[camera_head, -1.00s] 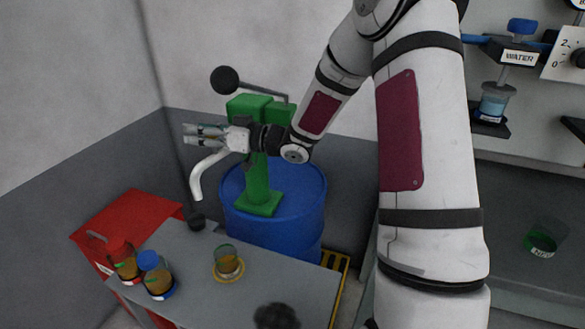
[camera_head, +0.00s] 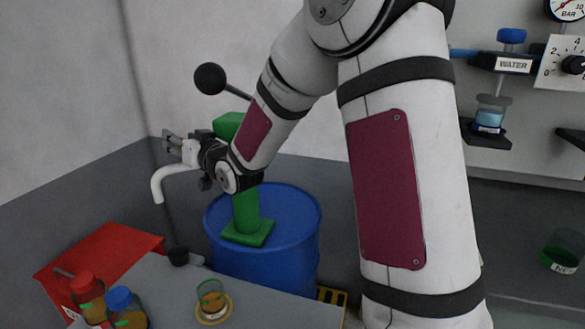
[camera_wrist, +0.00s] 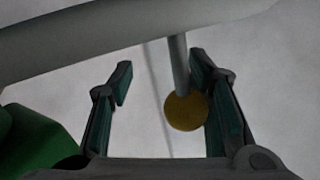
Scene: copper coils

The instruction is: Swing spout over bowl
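A white curved spout (camera_head: 174,172) reaches left from a green pump (camera_head: 246,202) on a blue drum (camera_head: 314,222), its end bent down. My gripper (camera_head: 170,140) is at the spout's upper part, fingers pointing left; contact is unclear. In the wrist view its fingers (camera_wrist: 166,82) are apart. A grey tube (camera_wrist: 130,35) crosses above, and a grey rod ending in a yellow disc (camera_wrist: 186,112) hangs beside the right finger. A small dark round vessel (camera_head: 178,256), perhaps the bowl, sits at the table's far edge. The spout's end appears above and left of it.
A glass of amber liquid (camera_head: 211,298) stands on the grey table (camera_head: 272,304). Bottles with red (camera_head: 88,283) and blue (camera_head: 118,299) caps stand left of it. A red box (camera_head: 85,257) is beyond. The pump's black lever knob (camera_head: 209,78) is above my gripper.

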